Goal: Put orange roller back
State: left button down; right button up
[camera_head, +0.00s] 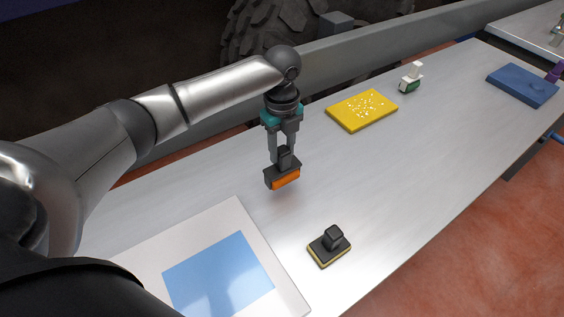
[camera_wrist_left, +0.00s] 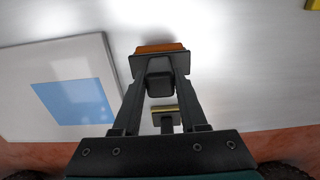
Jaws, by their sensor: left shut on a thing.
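The orange roller (camera_head: 286,179) has a black holder and handle with an orange face at its lower front. My left gripper (camera_head: 283,158) is shut on its handle and holds it over the table. In the left wrist view the roller (camera_wrist_left: 160,48) sits between the fingertips of the left gripper (camera_wrist_left: 160,78), its orange part on the far side. Whether the roller touches the table is hard to tell; it looks slightly above it. My right gripper is not in view.
A black block with a yellowish base (camera_head: 329,246) stands on the table (camera_head: 400,190). A white board with a blue square (camera_head: 285,285) lies at the front left. A yellow pad (camera_head: 362,110), a white-and-green roller (camera_head: 411,78) and a blue pad (camera_head: 522,86) are farther right.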

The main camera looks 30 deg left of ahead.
pick_arm(q)
jog(key=shift+f+b, duration=0.35)
jog(key=shift+f, duration=1.75)
jog(key=shift+f, duration=0.2)
jog(key=shift+c, duration=2.2)
grip_release()
notch_tip(320, 180, up, 12)
jog(key=shift+r+p, duration=0.2)
jog(key=shift+p, duration=0.75)
